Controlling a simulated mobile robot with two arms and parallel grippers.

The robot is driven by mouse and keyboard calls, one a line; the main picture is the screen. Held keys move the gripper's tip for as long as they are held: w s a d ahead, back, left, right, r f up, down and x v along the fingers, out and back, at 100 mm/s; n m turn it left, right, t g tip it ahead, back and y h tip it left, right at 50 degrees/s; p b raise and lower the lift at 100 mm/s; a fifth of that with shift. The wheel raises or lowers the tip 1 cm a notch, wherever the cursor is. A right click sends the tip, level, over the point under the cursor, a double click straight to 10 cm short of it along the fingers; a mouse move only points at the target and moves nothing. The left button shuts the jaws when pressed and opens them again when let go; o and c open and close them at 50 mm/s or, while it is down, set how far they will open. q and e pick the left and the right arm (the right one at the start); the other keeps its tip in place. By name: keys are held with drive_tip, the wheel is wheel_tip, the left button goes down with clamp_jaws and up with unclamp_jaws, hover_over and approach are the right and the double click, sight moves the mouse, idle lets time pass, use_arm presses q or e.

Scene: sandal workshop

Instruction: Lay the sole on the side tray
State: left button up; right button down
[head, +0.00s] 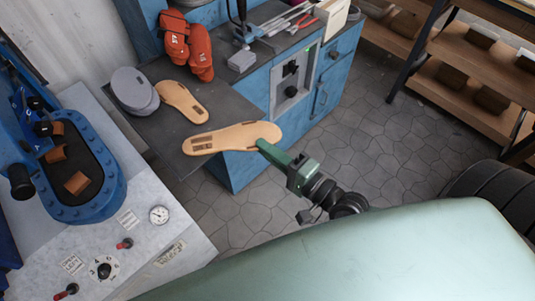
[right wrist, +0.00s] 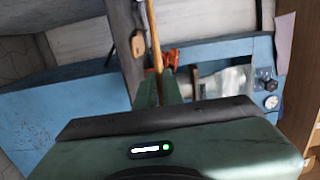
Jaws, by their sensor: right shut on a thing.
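A tan sole (head: 232,138) with a dark printed patch at its far end is held by one end in my right gripper (head: 266,146). The green fingers are shut on it. In the right wrist view the sole (right wrist: 155,38) shows edge-on as a thin strip rising from between the fingers (right wrist: 158,92). In the head view the sole overlaps the front right part of the dark side tray (head: 165,133). I cannot tell its exact height above it. A second tan sole (head: 182,101) lies on the tray behind it. My left gripper is not in view.
Grey sole pieces (head: 134,90) lie at the tray's left back. Red gloves (head: 188,45) are behind. The blue bench (head: 245,168) adjoins the tray. A pale machine with a blue oval basin (head: 112,195) stands at left. The tray's front left part is bare.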

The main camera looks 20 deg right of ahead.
drive_tip(key=shift+w+a+f+b, duration=0.25)
drive_tip(key=shift+w+f+b, duration=0.55)
drive_tip(key=shift+w+f, duration=0.25)
drive_tip(key=shift+w+a+f+b, duration=0.2)
drive_tip(key=shift+w+f+b, duration=0.65)
drive_tip(key=shift+w+f, duration=0.15)
drive_tip(key=shift+w+a+f+b, duration=0.25)
drive_tip(key=shift+w+f+b, duration=0.55)
drive_tip(key=shift+w+f, duration=0.2)
drive_tip(key=shift+s+f+b, duration=0.1)
drive_tip(key=shift+f+b, duration=0.25)
drive_tip(key=shift+f, duration=0.1)
drive_tip(key=c, duration=1.2)
unclamp_jaws()
drive_tip(key=shift+c, duration=0.2)
drive_tip(key=v, duration=0.8)
